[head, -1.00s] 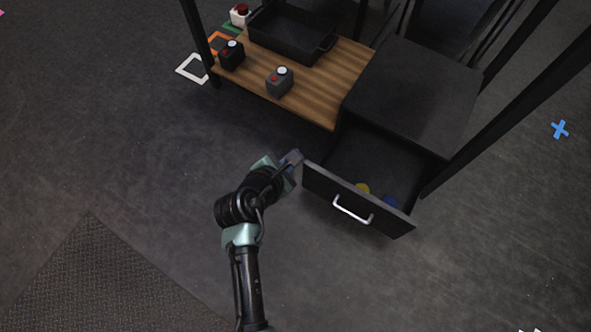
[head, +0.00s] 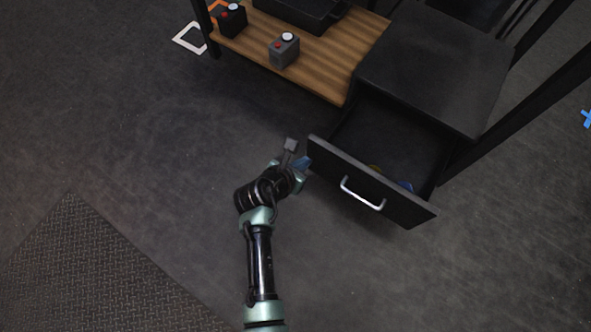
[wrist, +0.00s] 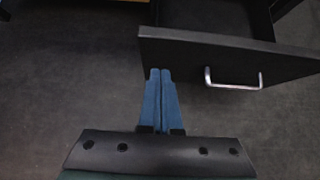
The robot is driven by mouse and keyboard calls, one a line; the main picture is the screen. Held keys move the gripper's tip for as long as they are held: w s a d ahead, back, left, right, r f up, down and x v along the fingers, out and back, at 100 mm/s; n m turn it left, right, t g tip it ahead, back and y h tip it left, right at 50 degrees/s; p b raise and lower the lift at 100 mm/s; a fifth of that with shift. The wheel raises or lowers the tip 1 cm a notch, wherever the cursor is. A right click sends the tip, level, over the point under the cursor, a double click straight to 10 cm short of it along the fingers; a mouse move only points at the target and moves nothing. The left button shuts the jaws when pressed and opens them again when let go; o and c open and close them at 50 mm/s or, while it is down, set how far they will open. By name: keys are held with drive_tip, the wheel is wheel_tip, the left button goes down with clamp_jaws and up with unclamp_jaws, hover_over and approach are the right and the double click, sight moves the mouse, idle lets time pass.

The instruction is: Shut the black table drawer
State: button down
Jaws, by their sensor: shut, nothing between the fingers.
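The black table drawer (head: 372,181) is pulled out from the black cabinet (head: 436,66) at the right of the head view. Its front faces me and carries a silver bar handle (head: 361,194). A yellow and a blue thing show partly inside it, mostly hidden by the front panel. My gripper (head: 303,161) is at the left end of the drawer front, shut and empty. In the wrist view the blue fingers (wrist: 160,74) are together, just below the left part of the drawer front (wrist: 225,58), left of the handle (wrist: 232,80). I cannot tell whether they touch it.
A wooden shelf (head: 329,60) left of the cabinet holds a grey button box (head: 284,50), a black button box (head: 232,21) and a black tray (head: 300,10). Dark table legs stand around it. The floor in front is clear, with a textured mat (head: 95,265) at lower left.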

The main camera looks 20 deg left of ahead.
drive_tip(key=w, duration=0.1)
drive_tip(key=w+d+b, duration=0.1)
drive_tip(key=w, duration=0.1)
drive_tip(key=shift+w+f, duration=0.1)
drive_tip(key=shift+w, duration=0.05)
drive_tip(key=shift+w+d+b, duration=0.1)
drive_tip(key=shift+w+b, duration=0.2)
drive_tip(key=shift+b, duration=0.05)
drive_tip(key=shift+w+r, duration=0.1)
drive_tip(key=shift+r, duration=0.1)
